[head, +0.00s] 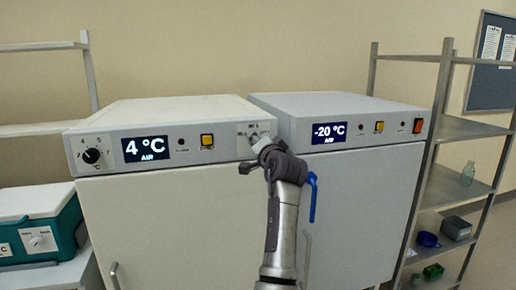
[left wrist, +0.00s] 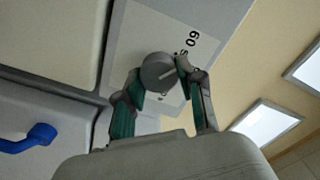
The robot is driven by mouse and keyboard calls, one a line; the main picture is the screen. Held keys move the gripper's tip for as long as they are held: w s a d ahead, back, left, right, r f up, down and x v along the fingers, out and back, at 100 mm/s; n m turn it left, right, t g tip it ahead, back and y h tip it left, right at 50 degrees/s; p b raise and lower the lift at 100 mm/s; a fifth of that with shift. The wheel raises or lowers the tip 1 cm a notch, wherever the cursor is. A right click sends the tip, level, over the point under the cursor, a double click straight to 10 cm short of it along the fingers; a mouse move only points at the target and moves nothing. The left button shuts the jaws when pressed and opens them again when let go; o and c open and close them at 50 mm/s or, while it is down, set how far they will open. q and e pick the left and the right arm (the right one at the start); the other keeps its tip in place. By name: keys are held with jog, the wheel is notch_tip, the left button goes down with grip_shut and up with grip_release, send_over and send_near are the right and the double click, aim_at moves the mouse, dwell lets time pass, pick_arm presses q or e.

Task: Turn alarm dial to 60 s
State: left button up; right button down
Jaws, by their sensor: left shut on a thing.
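The alarm dial is a round grey knob (left wrist: 158,72) on a white label plate with "60 s" printed beside it in the left wrist view. In the head view its plate (head: 243,129) is at the right end of the 4 °C unit's front panel, and the knob is mostly hidden by my gripper. My left gripper (head: 262,147) is at the plate, and in the left wrist view its fingers (left wrist: 160,88) are closed on both sides of the knob. I cannot tell clearly where the knob's pointer stands. My right gripper is not in view.
The 4 °C unit (head: 165,210) has another black dial (head: 92,156) and a yellow switch (head: 207,141). The -20 °C unit (head: 365,200) stands close on the right, with a blue handle (head: 313,197) near my arm. A metal shelf (head: 462,129) is at the right, a teal box (head: 40,235) at the left.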

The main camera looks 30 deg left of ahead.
pick_arm(q)
jog(key=shift+n, duration=0.6)
jog(key=shift+r+b, duration=0.1)
jog(key=shift+b, duration=0.2)
jog(key=o, duration=1.1)
jog(key=shift+o, duration=0.2)
jog(key=v, duration=0.7)
jog(key=shift+d, duration=0.15)
jog(key=shift+s, duration=0.15)
